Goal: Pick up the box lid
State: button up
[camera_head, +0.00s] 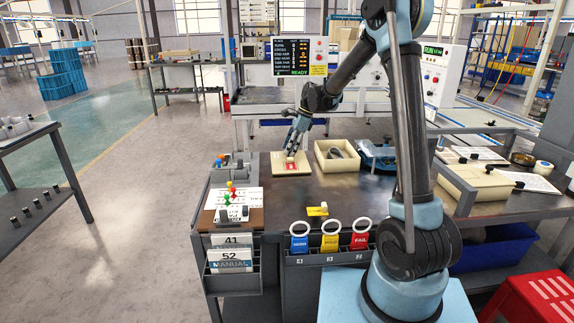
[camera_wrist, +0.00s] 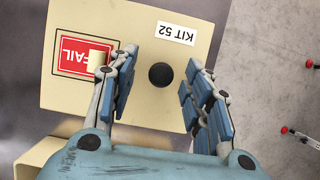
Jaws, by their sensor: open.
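The box lid (camera_wrist: 160,30) is a flat cream panel with a black round knob (camera_wrist: 160,75), a red FAIL label and a white KIT 52 label. In the head view the lid (camera_head: 282,170) lies at the far left of the dark workbench. My gripper (camera_wrist: 160,88) is open above the lid, with its blue-padded fingers on either side of the knob and apart from it. In the head view my gripper (camera_head: 292,150) points down over the lid and hides part of it. I cannot tell how high the fingertips are above the lid.
An open cream box (camera_head: 322,163) stands right of the lid, with a blue case (camera_head: 378,157) beyond it. Papers and coloured pins (camera_head: 231,192) lie at the left. Tags marked FAIL (camera_head: 361,241) and others hang at the bench front.

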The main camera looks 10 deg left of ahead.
jog(key=shift+f, duration=0.2)
grip_shut()
